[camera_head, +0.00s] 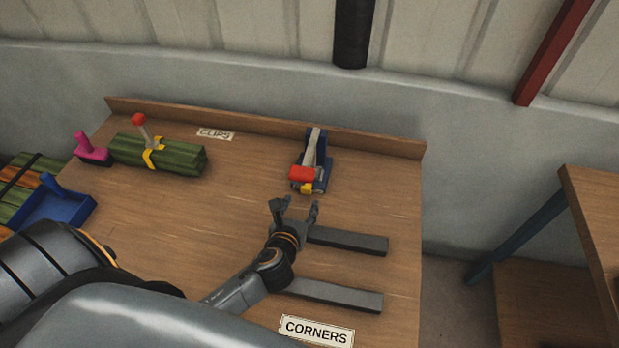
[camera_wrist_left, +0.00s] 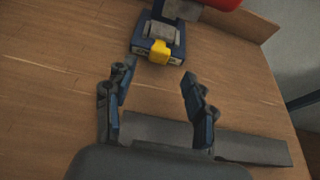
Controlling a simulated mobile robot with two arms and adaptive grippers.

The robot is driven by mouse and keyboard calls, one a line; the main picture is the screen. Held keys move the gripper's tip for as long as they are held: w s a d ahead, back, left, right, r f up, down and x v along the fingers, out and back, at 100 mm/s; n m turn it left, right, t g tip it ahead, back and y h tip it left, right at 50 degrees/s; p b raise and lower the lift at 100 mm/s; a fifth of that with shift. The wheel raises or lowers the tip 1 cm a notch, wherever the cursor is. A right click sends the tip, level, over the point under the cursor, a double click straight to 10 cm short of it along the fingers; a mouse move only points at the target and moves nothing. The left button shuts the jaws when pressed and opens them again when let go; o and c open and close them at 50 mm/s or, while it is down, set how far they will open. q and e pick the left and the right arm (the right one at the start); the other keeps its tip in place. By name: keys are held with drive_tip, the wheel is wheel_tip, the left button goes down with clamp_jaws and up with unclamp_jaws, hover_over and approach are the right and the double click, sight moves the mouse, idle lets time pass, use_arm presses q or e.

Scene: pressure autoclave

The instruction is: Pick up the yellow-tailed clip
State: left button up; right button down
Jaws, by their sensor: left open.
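The yellow-tailed clip (camera_head: 312,166) stands on the wooden table near its back right. It has a dark blue base, a grey lever with a red end, and a small yellow tail at its front. In the left wrist view the clip's base (camera_wrist_left: 160,36) and yellow tail (camera_wrist_left: 159,52) show ahead of the fingers; its red part is cut off at the top edge. My left gripper (camera_head: 295,207) is open and empty, just in front of the clip and apart from it. It also shows in the left wrist view (camera_wrist_left: 157,88), fingers spread. My right gripper is not in view.
Two dark grey bars (camera_head: 347,240) (camera_head: 335,295) lie under and right of my left gripper. A green bundle (camera_head: 180,157) with a red-topped clamp, a pink tool (camera_head: 91,149) and a blue tray (camera_head: 62,208) are at left. The table's back has a raised edge (camera_head: 270,125).

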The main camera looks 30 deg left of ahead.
sight(305, 190)
use_arm(q)
drive_tip(key=shift+x, duration=1.05)
drive_tip(key=x, duration=0.1)
drive_tip(key=p+x, duration=0.1)
drive_tip(key=x, duration=0.1)
drive_tip(key=shift+w+a+r, duration=0.2)
drive_tip(key=shift+w, duration=0.2)
drive_tip(key=shift+w+f, duration=0.1)
drive_tip(key=shift+w, duration=0.2)
drive_tip(key=shift+w+a+f, duration=0.1)
drive_tip(key=c, duration=1)
clamp_jaws()
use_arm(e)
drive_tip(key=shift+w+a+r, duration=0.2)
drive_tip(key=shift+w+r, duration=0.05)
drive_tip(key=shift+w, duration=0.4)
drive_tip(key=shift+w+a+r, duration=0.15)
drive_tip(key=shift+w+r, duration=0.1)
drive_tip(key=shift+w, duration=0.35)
